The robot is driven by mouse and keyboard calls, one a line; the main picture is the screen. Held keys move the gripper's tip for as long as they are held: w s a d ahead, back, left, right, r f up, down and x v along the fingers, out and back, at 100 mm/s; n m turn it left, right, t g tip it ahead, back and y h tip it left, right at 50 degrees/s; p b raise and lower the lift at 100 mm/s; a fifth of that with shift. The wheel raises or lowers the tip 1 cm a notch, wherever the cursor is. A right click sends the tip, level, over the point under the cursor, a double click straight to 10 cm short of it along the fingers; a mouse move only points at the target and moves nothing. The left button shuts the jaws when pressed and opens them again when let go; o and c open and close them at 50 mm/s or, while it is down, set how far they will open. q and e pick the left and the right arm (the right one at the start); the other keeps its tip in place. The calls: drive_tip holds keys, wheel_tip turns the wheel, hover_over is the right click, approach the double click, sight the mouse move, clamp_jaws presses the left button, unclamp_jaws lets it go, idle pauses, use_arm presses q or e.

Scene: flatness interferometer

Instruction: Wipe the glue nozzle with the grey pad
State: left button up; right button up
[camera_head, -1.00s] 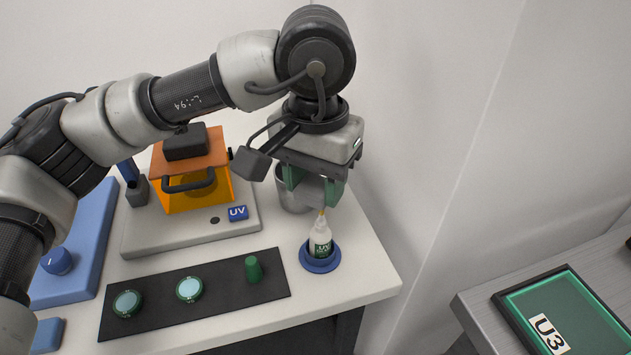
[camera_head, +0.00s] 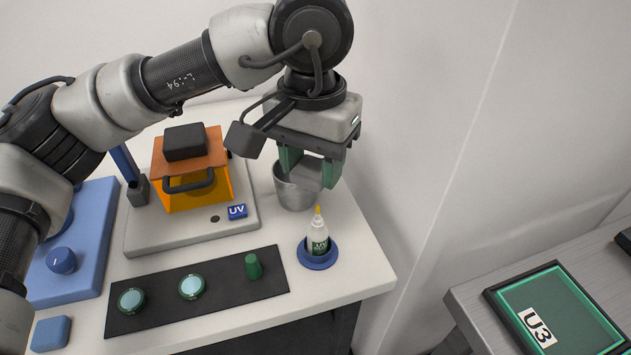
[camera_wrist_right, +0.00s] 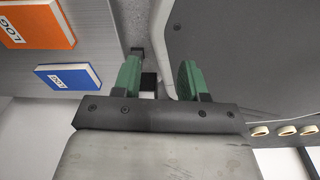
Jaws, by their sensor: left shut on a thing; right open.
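The glue bottle (camera_head: 317,239) is white with a green label and stands upright in a blue round holder (camera_head: 319,262). Its yellow nozzle (camera_head: 318,211) points up and is fully visible. My left gripper (camera_head: 309,168), with green fingers, is shut on the grey pad (camera_head: 307,173). The pad appears above and behind the nozzle, with a gap between them in the head view. My right gripper (camera_wrist_right: 160,80) is open and empty in the right wrist view.
A metal cup (camera_head: 292,193) stands behind the bottle, partly hidden by my left gripper. The orange UV box (camera_head: 205,195) is left of it. A black mat (camera_head: 220,296) holds two round pieces and a green cap (camera_head: 253,267). The right wrist view shows a blue book (camera_wrist_right: 68,76).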

use_arm(q)
drive_tip(key=shift+f, duration=0.1)
use_arm(e)
drive_tip(key=shift+f, duration=0.1)
use_arm(q)
drive_tip(key=shift+d+f+b, duration=0.2)
drive_tip(key=shift+f+b, duration=0.9)
drive_tip(key=shift+f, duration=0.05)
drive_tip(key=shift+d+f+b, duration=0.1)
drive_tip(key=shift+f+b, duration=0.45)
drive_tip(key=shift+f, duration=0.3)
use_arm(e)
drive_tip(key=shift+w+a+f, duration=0.15)
drive_tip(key=shift+w+a, duration=0.05)
drive_tip(key=shift+w, duration=0.7)
drive_tip(key=shift+w+a+f, duration=0.1)
drive_tip(key=shift+w+a, duration=0.05)
drive_tip(key=shift+w, duration=0.7)
drive_tip(key=shift+w+a+f, duration=0.15)
drive_tip(key=shift+w+a, duration=0.05)
drive_tip(key=shift+w, duration=0.7)
use_arm(q)
drive_tip(key=shift+f, duration=0.15)
use_arm(e)
drive_tip(key=shift+w+a+r+t, duration=0.15)
drive_tip(key=shift+w+t, duration=0.15)
drive_tip(key=shift+w, duration=0.2)
